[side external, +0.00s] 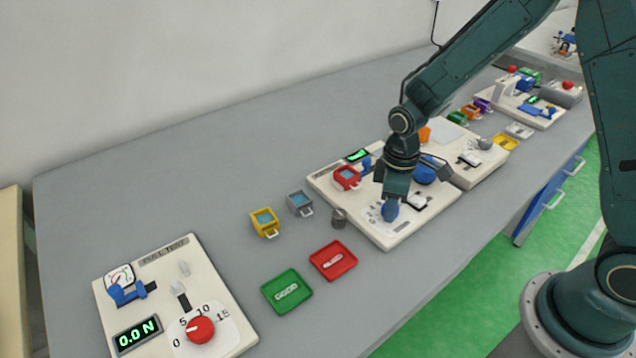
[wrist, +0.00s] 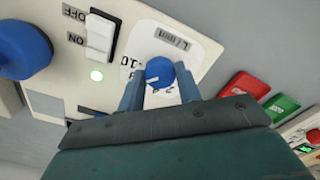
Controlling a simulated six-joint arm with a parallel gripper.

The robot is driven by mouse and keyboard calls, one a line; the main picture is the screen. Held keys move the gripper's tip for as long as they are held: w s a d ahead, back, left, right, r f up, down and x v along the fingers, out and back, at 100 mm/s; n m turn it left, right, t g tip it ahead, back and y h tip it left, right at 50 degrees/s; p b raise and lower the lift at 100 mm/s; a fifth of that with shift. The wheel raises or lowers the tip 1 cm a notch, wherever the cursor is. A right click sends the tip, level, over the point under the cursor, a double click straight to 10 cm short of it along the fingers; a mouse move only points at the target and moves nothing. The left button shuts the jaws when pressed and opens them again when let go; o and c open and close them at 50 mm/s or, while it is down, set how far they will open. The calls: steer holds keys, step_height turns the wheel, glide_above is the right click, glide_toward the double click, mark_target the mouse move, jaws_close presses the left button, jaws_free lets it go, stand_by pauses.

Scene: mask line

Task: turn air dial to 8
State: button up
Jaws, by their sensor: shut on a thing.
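The air dial (wrist: 160,70) is a small round blue knob on a white scale plate marked "L/min" in the wrist view. A pale pointer mark shows on its near side, but the value it points at is hard to read. A "10" shows left of the knob; other numbers are partly hidden by the fingers. My gripper (wrist: 158,82) is shut on the dial, one finger on each side. In the side external view my gripper (side external: 389,211) points down at the front of the middle cream panel (side external: 408,235), and its fingers mostly cover the dial.
A red tray (side external: 333,261) and a green tray (side external: 287,291) lie nearby. A pull-test panel (side external: 215,275) stands at the front left.

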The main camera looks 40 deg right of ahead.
steer(key=o, duration=1)
steer(key=shift+r, duration=0.15)
step_height(320, 180, up, 14)
stand_by(0.5)
